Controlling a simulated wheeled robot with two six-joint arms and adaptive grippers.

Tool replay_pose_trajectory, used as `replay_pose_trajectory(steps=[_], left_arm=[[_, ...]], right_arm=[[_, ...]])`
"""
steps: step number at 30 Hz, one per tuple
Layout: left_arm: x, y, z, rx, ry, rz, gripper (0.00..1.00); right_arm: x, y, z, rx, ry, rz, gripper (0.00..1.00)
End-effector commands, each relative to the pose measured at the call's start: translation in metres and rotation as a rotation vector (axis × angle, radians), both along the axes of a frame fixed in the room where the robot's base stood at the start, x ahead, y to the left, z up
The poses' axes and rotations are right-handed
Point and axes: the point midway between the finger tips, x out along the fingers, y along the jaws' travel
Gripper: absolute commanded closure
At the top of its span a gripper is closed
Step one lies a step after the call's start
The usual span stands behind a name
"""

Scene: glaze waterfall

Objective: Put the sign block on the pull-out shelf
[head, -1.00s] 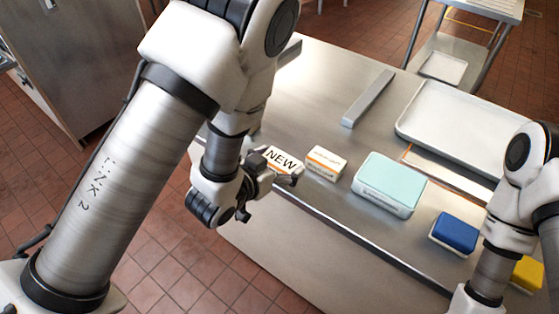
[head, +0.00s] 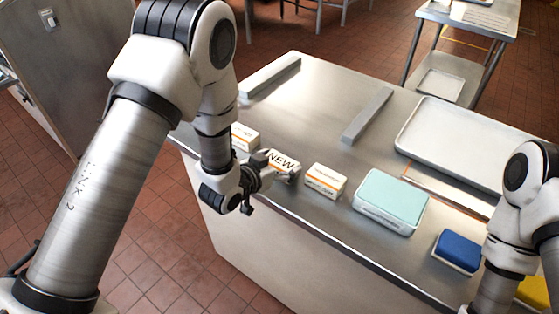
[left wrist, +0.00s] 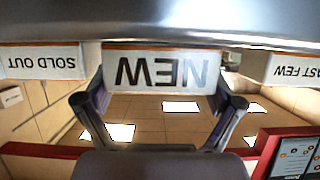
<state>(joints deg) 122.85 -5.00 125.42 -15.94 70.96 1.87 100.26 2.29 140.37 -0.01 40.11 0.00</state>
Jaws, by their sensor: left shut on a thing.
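The sign block reading NEW (head: 284,162) is white with an orange stripe. My left gripper (head: 264,171) is shut on it, at the near edge of the steel counter. In the left wrist view, the block (left wrist: 160,72) shows upside down between the two fingers (left wrist: 160,103). I cannot tell whether it touches the counter. It is between two similar blocks, a left one (head: 245,137) and a right one (head: 325,181). The wrist view shows SOLD OUT (left wrist: 42,62) and LAST FEW (left wrist: 293,69) blocks. My right gripper is out of view. I cannot make out a pull-out shelf.
On the steel counter (head: 300,100) are a teal-lidded box (head: 392,200), a blue block (head: 457,250), a yellow block (head: 533,291), a large tray (head: 450,130) and two grey bars (head: 367,115) (head: 270,76). A metal cart (head: 470,40) stands behind. My right arm is over the right side.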

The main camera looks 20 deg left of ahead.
Motion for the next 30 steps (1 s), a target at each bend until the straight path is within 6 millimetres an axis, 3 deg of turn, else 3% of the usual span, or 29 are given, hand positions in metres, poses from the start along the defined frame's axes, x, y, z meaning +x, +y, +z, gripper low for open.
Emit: replay_pose_trajectory(steps=[5,6,19,23,29,30], left_arm=[[0.000,0.000,-0.005,0.000,0.000,0.000,0.42],[0.000,0.000,-0.004,0.000,0.001,0.000,0.00],[-0.002,0.001,0.001,-0.001,0.001,0.000,0.00],[-0.021,0.008,0.006,-0.002,0.002,0.003,0.00],[-0.065,0.023,0.025,-0.004,0.003,0.004,0.00],[-0.074,0.027,0.036,-0.005,0.005,0.005,0.00]], right_arm=[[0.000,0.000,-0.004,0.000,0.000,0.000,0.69],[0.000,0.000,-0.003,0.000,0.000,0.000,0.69],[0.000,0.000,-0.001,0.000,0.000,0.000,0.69],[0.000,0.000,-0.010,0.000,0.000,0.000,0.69],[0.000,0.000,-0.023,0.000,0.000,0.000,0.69],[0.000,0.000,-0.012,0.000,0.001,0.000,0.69]])
